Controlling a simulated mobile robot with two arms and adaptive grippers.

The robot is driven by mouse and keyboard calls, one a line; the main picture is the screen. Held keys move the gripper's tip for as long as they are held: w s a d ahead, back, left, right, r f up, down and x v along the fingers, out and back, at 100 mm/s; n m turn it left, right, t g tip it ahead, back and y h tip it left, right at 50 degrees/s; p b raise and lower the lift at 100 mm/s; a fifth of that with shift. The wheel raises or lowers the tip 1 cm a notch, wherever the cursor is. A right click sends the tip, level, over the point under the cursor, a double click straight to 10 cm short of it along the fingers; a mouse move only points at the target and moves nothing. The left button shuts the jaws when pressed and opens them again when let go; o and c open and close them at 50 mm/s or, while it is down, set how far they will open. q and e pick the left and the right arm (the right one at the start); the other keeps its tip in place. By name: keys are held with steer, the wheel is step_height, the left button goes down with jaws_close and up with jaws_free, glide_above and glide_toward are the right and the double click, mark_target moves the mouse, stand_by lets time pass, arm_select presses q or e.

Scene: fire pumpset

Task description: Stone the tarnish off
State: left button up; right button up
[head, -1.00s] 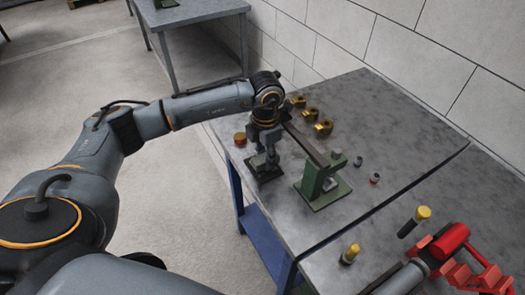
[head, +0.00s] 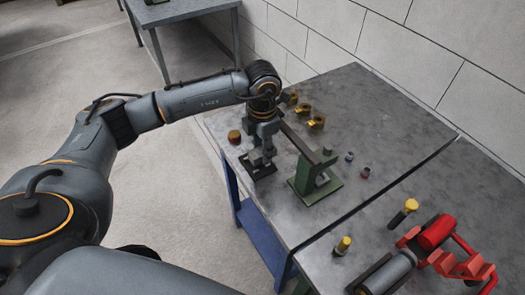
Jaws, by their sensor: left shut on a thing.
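My left gripper (head: 262,157) points down at the left part of the grey metal table (head: 372,110). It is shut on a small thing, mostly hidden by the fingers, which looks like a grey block. The held thing is just over or on a dark flat pad (head: 266,173); I cannot tell whether they touch. A green stand (head: 306,179) on a green base plate is just right of the gripper, with a dark bar running from its top back towards my wrist. I cannot make out any tarnish. My right gripper is out of view.
Several brass fittings (head: 316,122) lie behind the gripper. Two small pieces (head: 364,172) lie right of the stand. Yellow-capped tools (head: 343,245) and a red pump with grey cylinder (head: 437,232) are front right. The table's back right is clear.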

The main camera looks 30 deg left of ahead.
arm_select(q)
steer(key=shift+r+p, duration=0.4)
steer(key=shift+r, duration=0.7)
steer(key=shift+r, duration=0.1)
steer(key=shift+r+p, duration=0.85)
steer(key=shift+r, duration=0.6)
steer(key=shift+f, duration=0.1)
